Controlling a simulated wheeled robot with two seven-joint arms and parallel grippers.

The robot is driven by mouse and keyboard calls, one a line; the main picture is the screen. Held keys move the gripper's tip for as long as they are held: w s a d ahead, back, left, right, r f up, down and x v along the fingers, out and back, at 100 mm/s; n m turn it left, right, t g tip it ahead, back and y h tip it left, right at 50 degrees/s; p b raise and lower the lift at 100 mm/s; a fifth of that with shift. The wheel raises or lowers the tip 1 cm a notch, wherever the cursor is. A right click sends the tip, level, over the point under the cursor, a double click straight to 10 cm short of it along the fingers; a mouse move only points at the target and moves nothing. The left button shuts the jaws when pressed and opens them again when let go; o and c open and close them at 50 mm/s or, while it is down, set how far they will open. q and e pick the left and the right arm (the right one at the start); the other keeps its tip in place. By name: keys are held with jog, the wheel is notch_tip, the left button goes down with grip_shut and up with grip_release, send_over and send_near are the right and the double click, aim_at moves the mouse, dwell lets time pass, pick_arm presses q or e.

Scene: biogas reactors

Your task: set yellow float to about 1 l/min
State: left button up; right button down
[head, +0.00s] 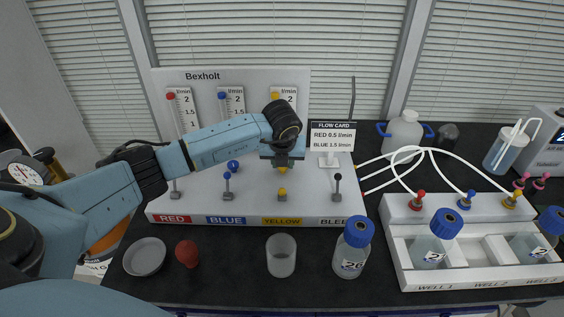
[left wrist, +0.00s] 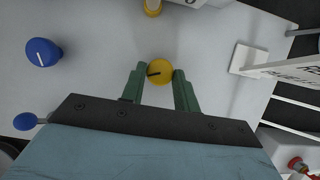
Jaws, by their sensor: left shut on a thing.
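The yellow float (head: 275,96) shows near the top of its tube in the head view, close to the 2 mark of the yellow scale (head: 289,94). The lower part of that tube is hidden behind my left arm. My left gripper (head: 284,163) is at the panel's yellow column. In the left wrist view its green fingers (left wrist: 160,84) are on either side of a round yellow knob (left wrist: 160,71) with a dark pointer line, and are shut on it. A yellow-topped lever (head: 282,192) stands below the gripper. My right gripper is not in view.
The flow card (head: 333,135) stands close to the right of my gripper. A blue knob (head: 233,166) is to its left.

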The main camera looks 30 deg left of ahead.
pick_arm(q)
jog(key=shift+n, duration=0.6)
jog(key=o, duration=1)
jog(key=shift+y, duration=0.3)
jog(key=shift+c, duration=0.2)
jog(key=v, duration=1.3)
jog(key=shift+w+r, duration=0.2)
jog(key=shift+r, duration=0.1)
